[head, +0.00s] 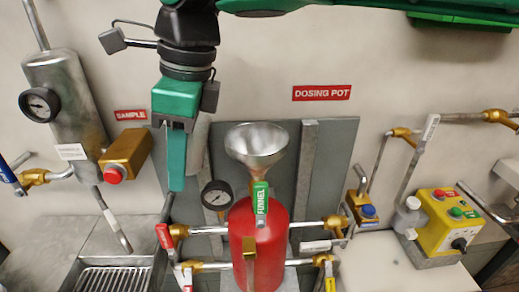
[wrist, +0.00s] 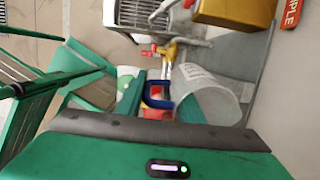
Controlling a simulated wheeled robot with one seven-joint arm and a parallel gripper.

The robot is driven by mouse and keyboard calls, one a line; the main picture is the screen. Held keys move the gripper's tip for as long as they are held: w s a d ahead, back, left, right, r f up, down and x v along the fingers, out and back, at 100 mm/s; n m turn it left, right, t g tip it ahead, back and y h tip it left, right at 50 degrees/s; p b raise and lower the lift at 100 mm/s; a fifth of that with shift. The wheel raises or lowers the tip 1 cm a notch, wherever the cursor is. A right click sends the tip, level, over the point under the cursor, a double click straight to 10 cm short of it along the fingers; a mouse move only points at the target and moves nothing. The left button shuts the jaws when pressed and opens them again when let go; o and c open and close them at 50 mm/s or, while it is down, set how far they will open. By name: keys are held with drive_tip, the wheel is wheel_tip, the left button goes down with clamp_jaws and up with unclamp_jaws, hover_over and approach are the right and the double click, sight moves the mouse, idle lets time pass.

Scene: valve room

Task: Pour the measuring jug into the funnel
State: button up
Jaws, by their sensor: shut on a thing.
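The measuring jug (wrist: 208,95) is a pale translucent vessel with a printed label and a dark blue handle (wrist: 158,98) in the wrist view. My gripper (wrist: 145,97) is shut on that handle. In the head view my gripper (head: 175,188) points down, left of the funnel, and hides most of the jug; a pale strip of the jug (head: 201,135) shows beside it. I cannot tell the jug's tilt or its contents. The metal funnel (head: 257,145) stands mouth up on the red dosing pot (head: 258,240), apart from the jug.
A pressure gauge (head: 216,195) and valve levers surround the pot. At the left are a grey sample cylinder (head: 65,95), a brass box with a red button (head: 125,158) and a drain tray (head: 112,279). A yellow control box (head: 446,220) and a small bottle (head: 409,215) stand at the right.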

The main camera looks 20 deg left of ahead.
drive_tip(key=shift+s+a+f+t+h+b, duration=0.15)
drive_tip(key=shift+a+t+h+b, duration=0.15)
drive_tip(key=shift+h+b, duration=0.35)
drive_tip(key=shift+s+a+f+t+h+b, duration=0.15)
drive_tip(key=shift+t+h+b, duration=0.3)
drive_tip(key=shift+b, duration=0.35)
idle(0.9)
